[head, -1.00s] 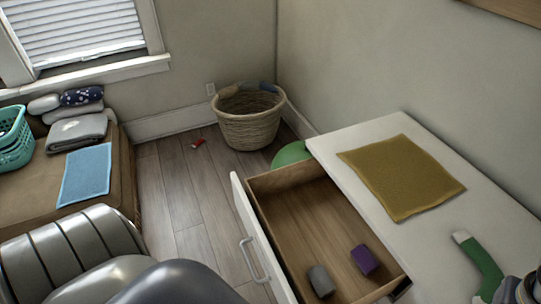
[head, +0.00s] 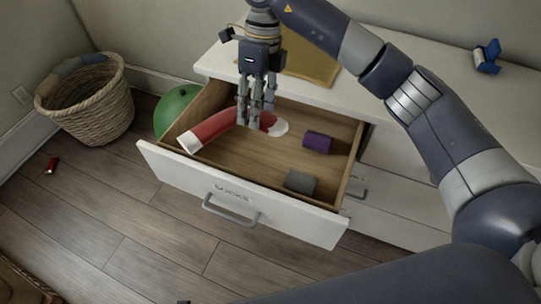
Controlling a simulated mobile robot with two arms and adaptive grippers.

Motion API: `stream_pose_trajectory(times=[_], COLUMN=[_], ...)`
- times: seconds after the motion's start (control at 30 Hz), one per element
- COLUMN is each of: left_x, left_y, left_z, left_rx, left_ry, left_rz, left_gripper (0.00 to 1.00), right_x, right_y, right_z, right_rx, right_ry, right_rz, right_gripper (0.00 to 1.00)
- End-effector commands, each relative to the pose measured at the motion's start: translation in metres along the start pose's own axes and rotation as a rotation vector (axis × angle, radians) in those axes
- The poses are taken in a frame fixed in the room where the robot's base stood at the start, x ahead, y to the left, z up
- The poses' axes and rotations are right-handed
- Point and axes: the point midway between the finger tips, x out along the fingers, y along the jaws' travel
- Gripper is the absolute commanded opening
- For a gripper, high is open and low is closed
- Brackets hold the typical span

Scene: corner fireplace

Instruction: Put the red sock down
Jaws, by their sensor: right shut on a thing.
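The red sock (head: 216,127), with a white cuff and white toe, is at the left part of the open drawer (head: 230,160). My right gripper (head: 256,118) points down over the drawer, its fingers shut on the sock around its middle. The sock is low in or just over the drawer; I cannot tell whether it touches the bottom. A purple roll (head: 317,142) and a grey roll (head: 300,182) lie in the drawer to the right of the sock. My left gripper is not in view.
The white dresser top (head: 345,92) holds a mustard cloth (head: 308,66), partly behind my arm, and a blue object (head: 487,56). A wicker basket (head: 92,108), a green round thing (head: 176,110) and a small red object (head: 52,165) are on the floor at left.

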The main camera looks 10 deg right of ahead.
Motion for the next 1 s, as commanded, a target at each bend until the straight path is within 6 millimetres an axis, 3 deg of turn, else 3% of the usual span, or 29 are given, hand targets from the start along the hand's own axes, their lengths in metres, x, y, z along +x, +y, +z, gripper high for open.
stream_pose_trajectory(times=[0.03,0.3,0.5,0.77,1.0], left_x=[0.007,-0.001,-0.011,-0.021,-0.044], left_y=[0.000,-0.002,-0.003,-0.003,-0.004], left_z=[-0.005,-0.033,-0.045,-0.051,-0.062], left_rx=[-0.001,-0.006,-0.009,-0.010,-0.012], left_ry=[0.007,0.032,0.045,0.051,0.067], left_rz=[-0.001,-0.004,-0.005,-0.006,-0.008], left_gripper=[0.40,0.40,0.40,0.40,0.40], right_x=[0.014,0.040,0.053,0.071,0.130], right_y=[-0.004,-0.016,-0.021,-0.026,-0.039], right_z=[0.009,0.047,0.065,0.071,0.070], right_rx=[0.115,0.738,1.058,1.201,1.201], right_ry=[-0.029,-0.174,-0.249,-0.277,-0.274], right_rz=[0.003,-0.001,-0.003,-0.003,-0.002], right_gripper=[0.33,0.33,0.33,0.33,0.33])
